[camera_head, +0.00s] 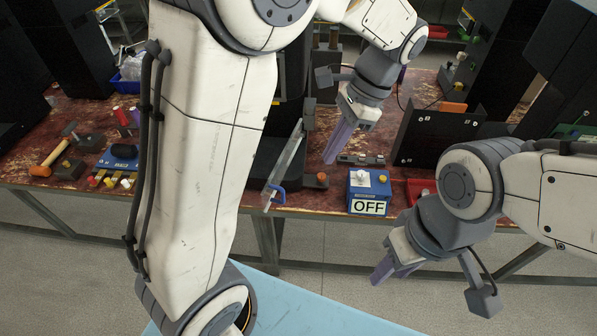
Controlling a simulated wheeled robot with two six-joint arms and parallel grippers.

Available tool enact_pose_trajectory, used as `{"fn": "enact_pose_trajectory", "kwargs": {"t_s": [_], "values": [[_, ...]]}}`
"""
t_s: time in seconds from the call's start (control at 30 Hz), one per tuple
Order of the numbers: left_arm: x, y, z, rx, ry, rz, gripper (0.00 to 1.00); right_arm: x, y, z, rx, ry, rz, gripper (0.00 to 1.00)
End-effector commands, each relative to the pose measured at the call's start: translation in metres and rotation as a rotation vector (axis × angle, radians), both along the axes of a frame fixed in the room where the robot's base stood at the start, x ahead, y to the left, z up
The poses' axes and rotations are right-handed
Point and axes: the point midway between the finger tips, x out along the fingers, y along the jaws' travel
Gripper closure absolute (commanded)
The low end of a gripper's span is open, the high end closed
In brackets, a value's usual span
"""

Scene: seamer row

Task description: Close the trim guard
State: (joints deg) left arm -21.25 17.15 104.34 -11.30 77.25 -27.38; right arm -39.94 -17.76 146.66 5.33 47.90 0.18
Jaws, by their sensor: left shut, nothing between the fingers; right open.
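What looks like the trim guard (285,165) is a thin clear panel in a pale frame. It stands out from the dark machine post toward the table's front edge, seen nearly edge-on. A blue handle (274,194) sits at its near lower end. My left gripper (332,150) is shut and empty, pointing down just right of the panel and apart from it. My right gripper (388,270) is open and empty, low in front of the table edge. My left arm hides much of the area left of the guard.
A blue box (369,180) with an OFF label stands at the front edge, right of the guard. A black panel (430,137) stands behind it at right. A hammer (55,152) and a blue tool holder (120,157) lie on the worn red table (215,204) at left.

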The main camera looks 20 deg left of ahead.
Motion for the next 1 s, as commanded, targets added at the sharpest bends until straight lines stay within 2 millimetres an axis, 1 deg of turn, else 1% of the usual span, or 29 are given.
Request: {"fn": "enact_pose_trajectory", "kwargs": {"t_s": [0.17, 0.4, 0.47, 0.53, 0.7, 0.83, 1.0], "values": [[-0.008, 0.008, -0.027, 0.002, 0.006, 0.000, 1.00, 0.000, 0.000, 0.006, -0.001, 0.001, 0.001, 0.58], [-0.020, 0.023, -0.075, 0.002, 0.006, 0.001, 1.00, 0.000, 0.000, 0.016, 0.000, 0.000, 0.003, 0.58], [-0.023, 0.026, -0.086, 0.001, 0.005, -0.001, 1.00, 0.000, 0.000, 0.018, 0.000, 0.000, 0.003, 0.58], [-0.029, 0.035, -0.084, 0.000, 0.002, 0.002, 1.00, 0.000, 0.000, 0.026, 0.000, 0.000, 0.004, 0.58], [-0.041, 0.052, -0.086, -0.001, -0.001, 0.001, 1.00, 0.000, 0.000, 0.033, 0.000, -0.001, 0.006, 0.58], [-0.045, 0.056, -0.088, -0.002, -0.001, 0.000, 1.00, 0.000, 0.000, 0.035, 0.000, -0.001, 0.006, 0.58], [-0.046, 0.057, -0.089, -0.002, -0.002, -0.001, 1.00, 0.000, 0.000, 0.035, 0.000, -0.001, 0.006, 0.58]]}}
